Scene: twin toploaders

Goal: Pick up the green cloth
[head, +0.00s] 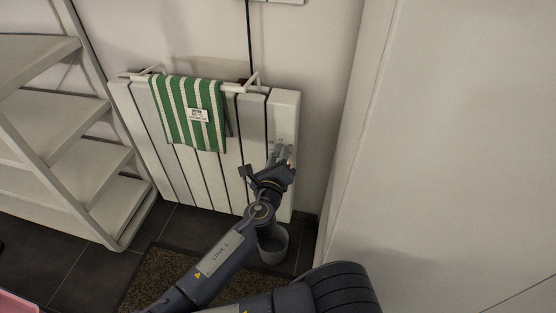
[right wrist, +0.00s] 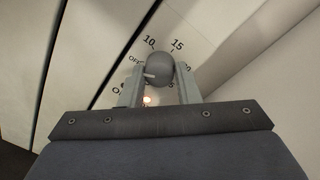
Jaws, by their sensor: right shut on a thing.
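The green cloth (head: 190,130) is a green-and-white striped towel with a small white label. It hangs over the white rail (head: 238,88) at the top of the white slatted panel radiator (head: 180,170). My right gripper (head: 282,155) is at the radiator's right edge, right of and below the cloth, and does not touch it. In the right wrist view its two fingers are shut on a round grey knob (right wrist: 158,68) with printed numbers around it. An orange light (right wrist: 147,100) glows beside the knob. The cloth is not in the right wrist view. My left gripper is not in view.
A white shelf unit (head: 100,182) stands at the left. A brown mat (head: 160,268) lies in front. A large pale surface (head: 460,150) fills the right side. A pink object (head: 15,303) shows at the lower left.

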